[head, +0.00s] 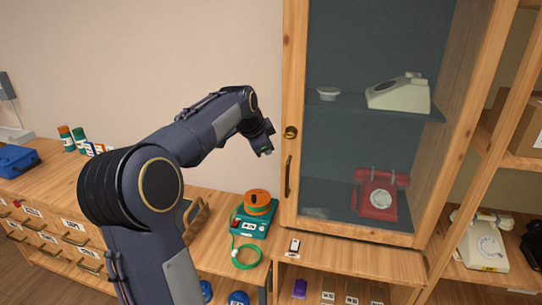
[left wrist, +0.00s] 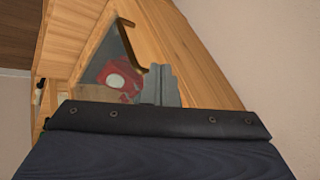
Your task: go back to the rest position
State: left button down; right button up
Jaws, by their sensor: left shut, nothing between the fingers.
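My left arm rises from the bottom of the head view, and its gripper (head: 265,150) hangs in the air just left of the cabinet door frame. The gripper is shut and empty. In the left wrist view the grey fingers (left wrist: 162,85) are together, with the brass door handle (left wrist: 128,60) behind them. The glass door of the wooden cabinet (head: 292,110) is closed. Through the glass I see a red dial phone (head: 377,203) on the lower shelf; it also shows in the left wrist view (left wrist: 118,85). My right gripper is not in view.
A cream phone (head: 400,95) sits on the upper shelf and another (head: 483,243) on the right shelf. A teal device (head: 250,225) with an orange cable reel (head: 258,202) stands on the counter below the gripper. A blue box (head: 16,160) is far left.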

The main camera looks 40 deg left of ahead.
pick_arm(q)
jog(key=s+r, duration=0.2)
jog(key=r, duration=0.1)
jog(key=s+r, duration=0.1)
jog(key=shift+s+a+r, duration=0.25)
jog(key=shift+s+a, duration=0.05)
jog(key=shift+s, duration=0.05)
jog(key=shift+d, duration=0.1)
jog(key=s+d+f+n+h, duration=0.25)
jog(key=s+d, duration=0.35)
jog(key=d, duration=0.3)
jog(key=s+d+f+n+h, duration=0.1)
jog(key=s+d+f, duration=0.3)
jog(key=d, duration=0.5)
jog(key=s+d+f+n+g+h, duration=0.1)
jog(key=s+d+f+n, duration=0.3)
jog(key=s+d+f, duration=0.7)
jog(key=s+d+h, duration=0.1)
jog(key=s, duration=0.2)
jog(key=shift+s, duration=0.15)
